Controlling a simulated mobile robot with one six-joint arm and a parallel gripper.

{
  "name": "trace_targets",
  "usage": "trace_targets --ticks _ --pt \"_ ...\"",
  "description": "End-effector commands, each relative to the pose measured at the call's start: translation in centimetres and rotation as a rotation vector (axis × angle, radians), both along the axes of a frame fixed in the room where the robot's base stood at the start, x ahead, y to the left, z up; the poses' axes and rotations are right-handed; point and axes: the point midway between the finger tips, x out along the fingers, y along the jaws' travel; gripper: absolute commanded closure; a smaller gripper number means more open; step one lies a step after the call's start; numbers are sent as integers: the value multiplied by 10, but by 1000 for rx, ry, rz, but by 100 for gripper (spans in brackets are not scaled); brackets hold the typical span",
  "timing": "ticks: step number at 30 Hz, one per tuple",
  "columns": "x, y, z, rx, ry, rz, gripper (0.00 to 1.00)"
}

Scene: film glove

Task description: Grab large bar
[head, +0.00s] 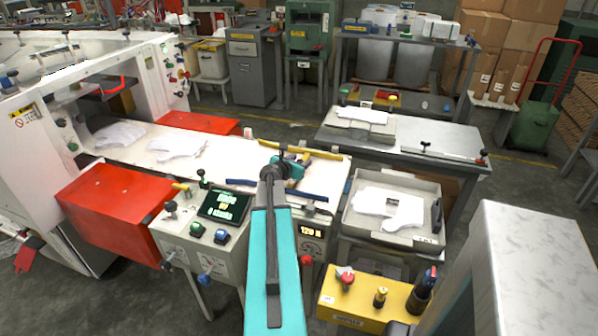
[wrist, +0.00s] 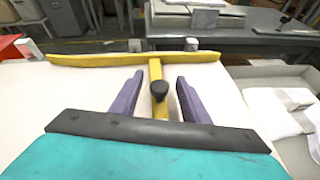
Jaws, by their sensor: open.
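A long yellow bar (wrist: 110,59) lies across the white table in the wrist view, with a yellow stem (wrist: 156,75) and a black knob (wrist: 159,89) toward me. It also shows in the head view (head: 318,153), just beyond my gripper (head: 291,164). In the wrist view my gripper (wrist: 157,82) is open, its two purple fingers apart on either side of the stem and knob. Nothing is held between them. My arm hides part of the table's front.
A dark blue bar (head: 241,183) lies across the white table (head: 226,155) on the near side. White gloves (head: 178,147) lie farther left. A control panel (head: 185,234) and yellow button box (head: 350,304) are nearer.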

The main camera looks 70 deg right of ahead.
Motion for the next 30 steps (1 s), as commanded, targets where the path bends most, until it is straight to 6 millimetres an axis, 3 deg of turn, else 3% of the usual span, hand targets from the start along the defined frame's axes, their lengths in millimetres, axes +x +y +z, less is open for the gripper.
trace_targets --ticks 9,17,30 --pt "0 0 0 0 0 0 58" --pt "0 0 0 0 0 0 100" --pt "0 0 6 -1 0 1 100"
